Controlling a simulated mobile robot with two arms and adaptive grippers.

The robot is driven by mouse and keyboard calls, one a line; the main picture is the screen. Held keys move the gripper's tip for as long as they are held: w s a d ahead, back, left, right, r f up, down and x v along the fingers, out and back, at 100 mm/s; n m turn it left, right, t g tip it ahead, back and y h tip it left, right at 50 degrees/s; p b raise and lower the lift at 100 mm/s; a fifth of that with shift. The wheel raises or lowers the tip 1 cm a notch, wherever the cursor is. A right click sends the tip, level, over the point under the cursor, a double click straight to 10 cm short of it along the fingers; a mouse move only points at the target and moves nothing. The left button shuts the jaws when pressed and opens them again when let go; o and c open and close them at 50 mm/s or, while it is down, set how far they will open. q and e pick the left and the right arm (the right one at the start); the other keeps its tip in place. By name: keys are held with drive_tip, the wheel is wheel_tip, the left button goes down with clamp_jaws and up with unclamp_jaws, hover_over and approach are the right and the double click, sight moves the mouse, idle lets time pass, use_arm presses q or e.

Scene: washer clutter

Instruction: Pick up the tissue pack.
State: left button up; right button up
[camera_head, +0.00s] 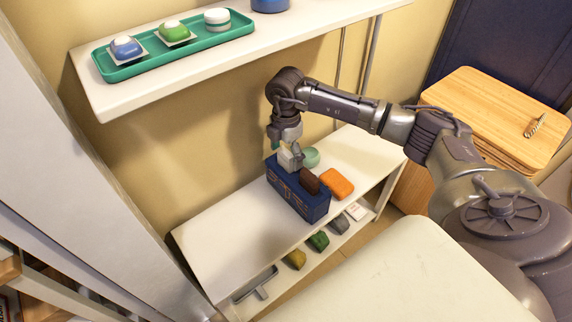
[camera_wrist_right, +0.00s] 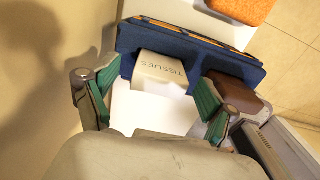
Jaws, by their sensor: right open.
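The tissue pack (camera_head: 286,161) is a white block standing upright in a blue box (camera_head: 298,197) on the white shelf bench. In the right wrist view the pack (camera_wrist_right: 161,70) shows the word "TISSUES" and sits in the blue box (camera_wrist_right: 195,49). My right gripper (camera_head: 287,143) is right above the pack. In the wrist view its green-padded fingers (camera_wrist_right: 153,100) are spread to either side, with the pack's end toward the gap and nothing held. Its fingertips are partly hidden in the head view. My left gripper is in neither view.
A brown item (camera_head: 310,181) is in the blue box beside the pack, near one finger. An orange block (camera_head: 337,183) and a pale green round item (camera_head: 311,157) are close by. A shelf with a green tray (camera_head: 150,66) overhangs at upper left. The bench's left part is clear.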

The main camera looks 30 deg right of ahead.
wheel_tip(320, 180, down, 2)
drive_tip(key=shift+f, duration=0.1)
drive_tip(key=c, duration=1)
